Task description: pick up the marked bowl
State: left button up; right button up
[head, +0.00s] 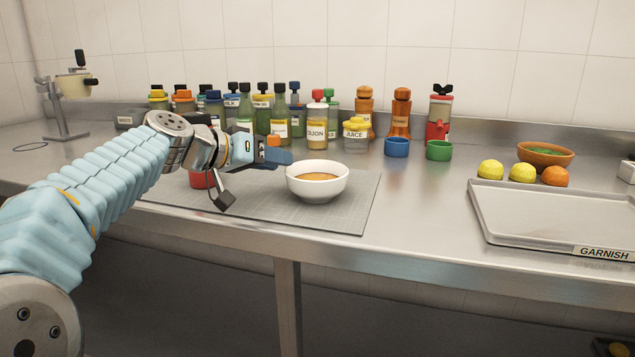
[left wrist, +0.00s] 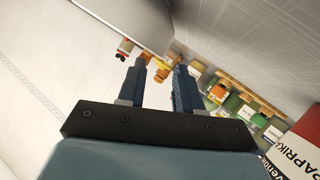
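A white bowl (head: 318,190) with orange-brown contents stands upright on the grey mat (head: 345,217). A wooden bowl (head: 545,158) with green contents stands at the back right. I see no mark on either bowl. My left gripper (head: 284,157) is just above and left of the white bowl's rim, pointing right; I cannot tell whether it touches the rim. In the left wrist view its two fingers (left wrist: 162,66) are apart with nothing between them. My right gripper is not in view.
A red container (head: 201,179) stands under my left wrist; a PAPRIKA label (left wrist: 297,152) shows in the left wrist view. Several bottles (head: 280,115) line the back. Blue (head: 397,148) and green (head: 439,151) cups and a GARNISH tray (head: 550,220) are to the right.

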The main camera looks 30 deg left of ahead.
pick_arm(q)
jog(key=p+x, duration=0.1)
jog(key=x, duration=0.4)
grip_shut()
dwell(1.4)
